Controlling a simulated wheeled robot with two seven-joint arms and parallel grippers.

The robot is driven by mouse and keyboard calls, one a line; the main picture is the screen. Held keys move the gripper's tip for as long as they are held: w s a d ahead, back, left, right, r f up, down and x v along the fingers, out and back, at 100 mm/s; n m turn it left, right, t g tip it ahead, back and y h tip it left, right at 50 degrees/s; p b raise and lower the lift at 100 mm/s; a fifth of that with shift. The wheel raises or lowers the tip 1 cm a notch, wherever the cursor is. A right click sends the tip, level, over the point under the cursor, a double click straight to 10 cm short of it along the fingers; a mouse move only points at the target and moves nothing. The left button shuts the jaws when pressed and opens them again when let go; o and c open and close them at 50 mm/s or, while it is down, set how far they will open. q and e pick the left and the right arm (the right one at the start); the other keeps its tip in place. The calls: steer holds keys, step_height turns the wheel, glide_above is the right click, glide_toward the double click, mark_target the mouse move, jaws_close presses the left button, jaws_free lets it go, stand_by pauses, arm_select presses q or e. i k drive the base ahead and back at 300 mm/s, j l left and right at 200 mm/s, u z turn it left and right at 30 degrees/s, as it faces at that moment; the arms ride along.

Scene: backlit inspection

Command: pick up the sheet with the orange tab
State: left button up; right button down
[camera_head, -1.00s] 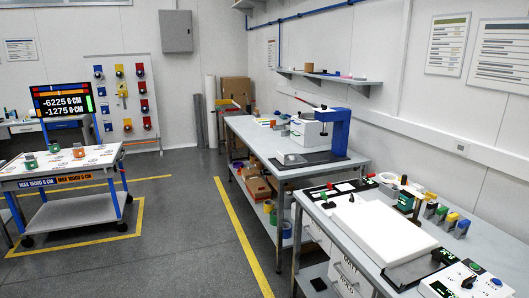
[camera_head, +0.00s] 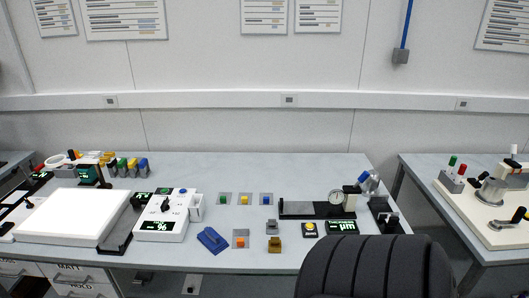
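A small grey square piece with an orange block (camera_head: 240,241) lies near the front edge of the bench, right of a blue block. Similar grey pieces carry a green block (camera_head: 223,199), a yellow block (camera_head: 244,200) and a blue block (camera_head: 266,200) in a row behind it. I cannot tell whether these grey pieces are thin sheets. Neither of my grippers is in view.
A lit white panel (camera_head: 73,215) and a white control box (camera_head: 166,215) stand on the bench (camera_head: 320,170) at left. A dial gauge (camera_head: 336,197) stands on the right. A dark ribbed rounded shape (camera_head: 375,268), perhaps a chair back, hides part of the front edge.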

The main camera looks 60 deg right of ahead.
mark_target(240, 236)
steer(key=z, duration=1.65)
